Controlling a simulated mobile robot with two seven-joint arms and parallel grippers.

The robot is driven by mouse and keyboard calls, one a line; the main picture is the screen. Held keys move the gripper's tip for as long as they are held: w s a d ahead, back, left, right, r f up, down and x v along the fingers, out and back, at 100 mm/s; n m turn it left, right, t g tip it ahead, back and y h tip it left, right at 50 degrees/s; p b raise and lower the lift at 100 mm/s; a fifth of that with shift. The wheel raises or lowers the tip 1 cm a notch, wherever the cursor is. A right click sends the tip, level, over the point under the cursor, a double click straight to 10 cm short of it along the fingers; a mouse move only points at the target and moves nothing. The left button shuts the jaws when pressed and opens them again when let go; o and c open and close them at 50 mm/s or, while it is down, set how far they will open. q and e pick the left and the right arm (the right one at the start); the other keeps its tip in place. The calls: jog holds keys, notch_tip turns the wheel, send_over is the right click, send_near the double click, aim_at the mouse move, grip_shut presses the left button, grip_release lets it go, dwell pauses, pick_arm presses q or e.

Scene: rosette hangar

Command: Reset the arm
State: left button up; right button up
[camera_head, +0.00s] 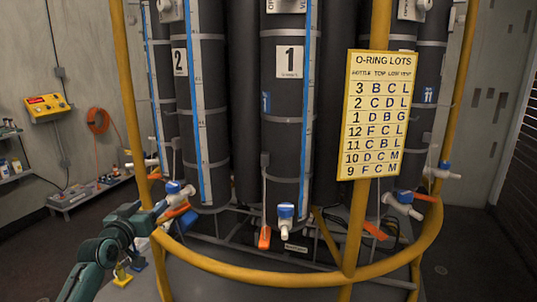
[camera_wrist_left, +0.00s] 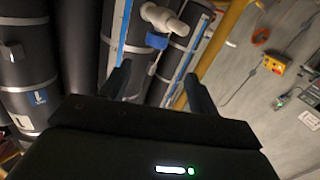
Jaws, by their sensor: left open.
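My left arm comes in from the lower left of the head view. Its left gripper (camera_head: 160,207) is beside the yellow rail, close to a white and blue valve with an orange handle (camera_head: 176,192) at the foot of a black cylinder marked 2. In the left wrist view the two dark fingers (camera_wrist_left: 160,88) stand wide apart with nothing held between them. A white fitting with a blue part (camera_wrist_left: 160,28) shows beyond the fingertips in that view. My right gripper is not in view.
A yellow guard rail (camera_head: 270,279) curves around tall black cylinders (camera_head: 288,120). A yellow O-ring lots sign (camera_head: 377,115) hangs on it at right. Another valve (camera_head: 286,220) hangs under cylinder 1. A yellow wall box (camera_head: 48,107) and shelves are at left. Dark floor at right looks clear.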

pick_arm(q)
jog(key=a+m+y, duration=0.2)
jog(key=a+y, duration=0.2)
jog(key=s+d+f+m+g+h, duration=0.1)
jog(key=s+d+f+g+h, duration=0.1)
jog(key=s+d+f, duration=0.5)
jog(key=s+d+f+m+g+h, duration=0.1)
jog(key=s+d+f, duration=0.3)
jog(key=s+f, duration=0.6)
jog(key=s+d+f+g+h, duration=0.1)
jog(key=s+d+f, duration=0.2)
jog(key=s, duration=0.4)
jog(key=s+d+f+g, duration=0.1)
jog(key=s+d+f, duration=0.2)
jog(key=s, duration=0.5)
jog(key=s+d+f+n+g+h, duration=0.1)
jog(key=s+d+f, duration=0.2)
jog(key=s, duration=0.4)
jog(key=shift+s+d+f+g+h, duration=0.3)
jog(key=shift+s+d+f+g, duration=0.1)
jog(key=shift+d, duration=0.2)
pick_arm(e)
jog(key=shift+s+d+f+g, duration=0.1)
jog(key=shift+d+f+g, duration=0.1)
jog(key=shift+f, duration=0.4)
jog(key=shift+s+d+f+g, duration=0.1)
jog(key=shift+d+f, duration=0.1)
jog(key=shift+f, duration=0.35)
pick_arm(q)
jog(key=shift+w, duration=0.1)
